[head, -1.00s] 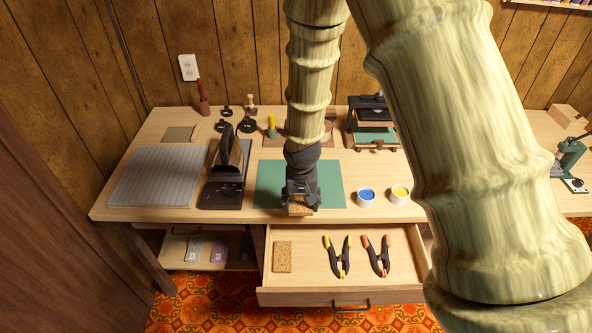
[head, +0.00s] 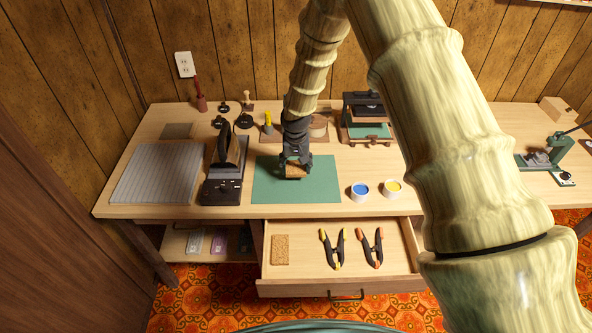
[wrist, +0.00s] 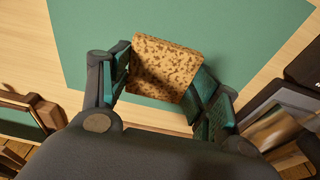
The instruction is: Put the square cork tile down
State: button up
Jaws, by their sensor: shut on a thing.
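My gripper (head: 296,172) is shut on a square cork tile (head: 296,171), above the green mat (head: 325,187) on the bench. In the wrist view, the speckled brown cork tile (wrist: 163,68) sits between the two teal-padded fingers of my gripper (wrist: 163,83), with the green mat (wrist: 225,22) beyond it. I cannot tell whether the tile touches the mat. Another cork piece, oblong (head: 280,249), lies at the left of the open drawer (head: 385,278).
Two clamps (head: 332,248) lie in the drawer. Blue (head: 360,190) and yellow (head: 393,188) paint pots stand right of the mat. A black press-like device (head: 222,185) stands left of it, beside a grey ribbed mat (head: 157,173). The green mat's front is clear.

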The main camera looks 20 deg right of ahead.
aim_at(296, 168)
jog(key=shift+f+p, duration=0.75)
jog(key=shift+f, duration=0.9)
jog(key=shift+f, duration=0.15)
jog(key=o, duration=0.8)
jog(key=shift+s+a+r+b, duration=0.1)
jog(key=shift+s+r+b, duration=0.35)
jog(key=shift+r, duration=1.55)
jog(key=shift+s+a+r+b, duration=0.15)
jog(key=shift+r+b, duration=0.65)
jog(key=shift+r, duration=1.25)
jog(key=shift+s+a+r+b, duration=0.1)
jog(key=shift+s+r+b, duration=0.4)
jog(key=shift+r, duration=1.5)
jog(key=shift+w+d, duration=0.1)
jog(key=shift+w, duration=0.05)
